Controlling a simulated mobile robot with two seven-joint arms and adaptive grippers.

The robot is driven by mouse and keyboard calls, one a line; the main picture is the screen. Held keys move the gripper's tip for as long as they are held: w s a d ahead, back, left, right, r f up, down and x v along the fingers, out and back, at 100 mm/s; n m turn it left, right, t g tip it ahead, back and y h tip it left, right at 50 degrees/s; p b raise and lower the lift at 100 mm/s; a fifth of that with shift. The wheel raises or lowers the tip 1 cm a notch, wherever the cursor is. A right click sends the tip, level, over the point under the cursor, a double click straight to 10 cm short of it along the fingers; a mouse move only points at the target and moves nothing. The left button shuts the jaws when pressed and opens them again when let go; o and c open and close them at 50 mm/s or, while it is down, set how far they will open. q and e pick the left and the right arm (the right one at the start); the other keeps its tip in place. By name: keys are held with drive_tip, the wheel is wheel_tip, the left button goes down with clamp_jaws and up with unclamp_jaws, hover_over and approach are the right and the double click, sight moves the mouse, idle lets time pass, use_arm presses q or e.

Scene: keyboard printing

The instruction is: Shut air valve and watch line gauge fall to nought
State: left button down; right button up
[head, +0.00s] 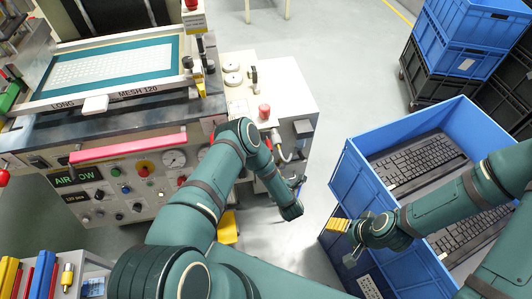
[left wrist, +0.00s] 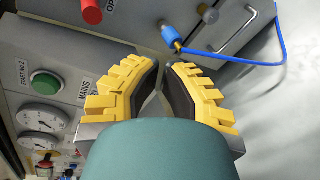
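A red handle or knob (head: 264,112) stands on the grey cabinet right of the press; which part is the air valve I cannot tell. My left gripper (head: 300,183) is beside that cabinet, low at its right. In the left wrist view its yellow fingers (left wrist: 161,66) have a narrow gap and hold nothing. Beyond the tips are a blue hose fitting (left wrist: 172,38) and a red cylinder (left wrist: 92,10). My right gripper (head: 340,240) is by the blue crate, its fingers partly hidden.
A blue crate (head: 350,180) with keyboards (head: 418,160) stands at the right, close to my right arm. More blue and black crates (head: 465,40) are stacked behind. A blue hose (left wrist: 270,62) runs off the fitting. The grey floor (head: 330,70) between press and crates is clear.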

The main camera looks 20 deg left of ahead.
sight(268, 144)
use_arm(q)
drive_tip(key=w+a+f+n+y+b, duration=0.2)
drive_tip(key=w+a+f+n+b, duration=0.1)
drive_tip(key=w+a+n, duration=0.75)
drive_tip(key=shift+n+t, duration=0.4)
drive_tip(key=shift+n, duration=0.15)
drive_tip(key=shift+s+d+r, duration=0.3)
drive_tip(key=shift+s+r, duration=0.05)
drive_tip(key=shift+r, duration=0.4)
drive_tip(key=shift+s+d+r, duration=0.3)
drive_tip(key=shift+d+r, duration=0.05)
drive_tip(key=shift+r, duration=0.4)
drive_tip(key=shift+s+d+r, duration=0.3)
drive_tip(key=shift+s+r, duration=0.05)
drive_tip(key=shift+r, duration=0.4)
